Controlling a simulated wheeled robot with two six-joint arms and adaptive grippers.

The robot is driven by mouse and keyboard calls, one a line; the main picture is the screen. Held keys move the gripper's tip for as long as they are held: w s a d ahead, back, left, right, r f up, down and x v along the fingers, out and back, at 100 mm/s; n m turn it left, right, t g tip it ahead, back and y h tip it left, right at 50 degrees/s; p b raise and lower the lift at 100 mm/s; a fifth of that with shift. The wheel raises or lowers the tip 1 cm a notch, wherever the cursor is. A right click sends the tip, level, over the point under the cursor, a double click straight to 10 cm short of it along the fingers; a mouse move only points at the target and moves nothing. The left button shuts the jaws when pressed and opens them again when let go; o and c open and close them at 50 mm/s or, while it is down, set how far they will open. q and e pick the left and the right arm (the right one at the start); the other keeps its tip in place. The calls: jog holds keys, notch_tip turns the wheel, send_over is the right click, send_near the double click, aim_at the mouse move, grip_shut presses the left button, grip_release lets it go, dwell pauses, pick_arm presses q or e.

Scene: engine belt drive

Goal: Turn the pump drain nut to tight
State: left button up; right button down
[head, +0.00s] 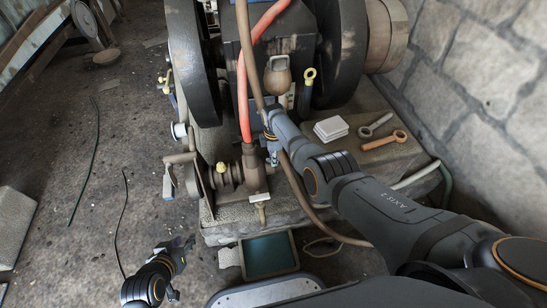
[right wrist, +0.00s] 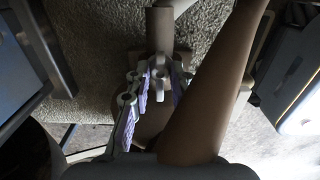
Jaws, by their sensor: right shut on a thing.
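The brown pump (head: 252,172) stands on the stone plinth at the front of the engine, with a yellow cap on its left side. My right gripper (head: 272,156) reaches down beside the pump's right side. The right wrist view shows its purple-padded fingers (right wrist: 155,88) closed on a small grey fitting at a brown pipe (right wrist: 160,30); this looks like the drain nut, but the fingers mostly cover it. I cannot tell how far it is turned. My left gripper (head: 186,243) is low at the left front, apart from the pump, with its fingers spread and empty.
A teal tray (head: 270,254) lies on the floor in front. Floor at left is mostly clear.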

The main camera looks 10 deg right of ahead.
jog(key=c, duration=1.5)
grip_release()
jog(key=shift+o, duration=0.2)
notch_tip(320, 180, up, 12)
jog(key=shift+f, duration=0.1)
